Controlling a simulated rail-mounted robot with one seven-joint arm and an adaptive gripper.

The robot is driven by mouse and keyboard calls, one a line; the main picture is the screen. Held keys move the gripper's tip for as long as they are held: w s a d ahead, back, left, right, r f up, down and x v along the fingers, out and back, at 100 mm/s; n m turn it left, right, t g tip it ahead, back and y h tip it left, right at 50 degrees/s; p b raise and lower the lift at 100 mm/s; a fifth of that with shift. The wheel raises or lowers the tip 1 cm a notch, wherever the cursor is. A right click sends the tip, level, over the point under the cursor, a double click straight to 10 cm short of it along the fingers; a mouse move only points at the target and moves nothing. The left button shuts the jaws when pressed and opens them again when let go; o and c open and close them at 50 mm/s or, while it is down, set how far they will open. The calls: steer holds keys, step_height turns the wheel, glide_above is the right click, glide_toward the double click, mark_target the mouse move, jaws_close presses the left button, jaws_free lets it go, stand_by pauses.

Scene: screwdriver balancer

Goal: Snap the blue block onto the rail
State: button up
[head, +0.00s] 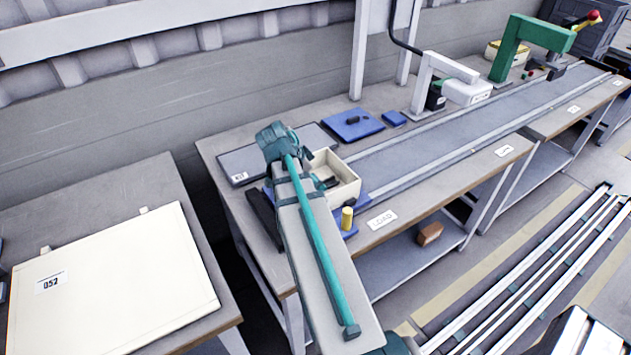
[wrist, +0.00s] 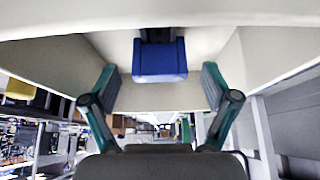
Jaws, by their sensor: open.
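In the wrist view, a blue block (wrist: 160,60) lies inside a cream bin (wrist: 110,44), with a dark piece against its upper side. My gripper (wrist: 160,80) is open, one teal finger on each side of the block in the picture; no contact shows. In the head view, my gripper (head: 308,157) is over the cream bin (head: 346,190) on the workbench. My own arm hides part of the bin, and the block cannot be made out there. Which piece is the rail I cannot tell; a dark bar (head: 263,217) lies left of my arm.
A blue tray (head: 350,127) with a dark part and a small blue piece (head: 394,118) lie behind the bin. A yellow cylinder (head: 347,217) stands on a blue base at the bench's front. A white press (head: 445,85) and green press (head: 515,50) stand farther right.

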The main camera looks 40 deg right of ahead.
steer(key=v, duration=0.9)
steer(key=shift+a+r, duration=0.2)
steer(key=shift+r, duration=0.15)
steer(key=shift+r, duration=0.1)
step_height(320, 180, up, 7)
steer(key=p, duration=0.4)
steer(key=shift+f, duration=0.25)
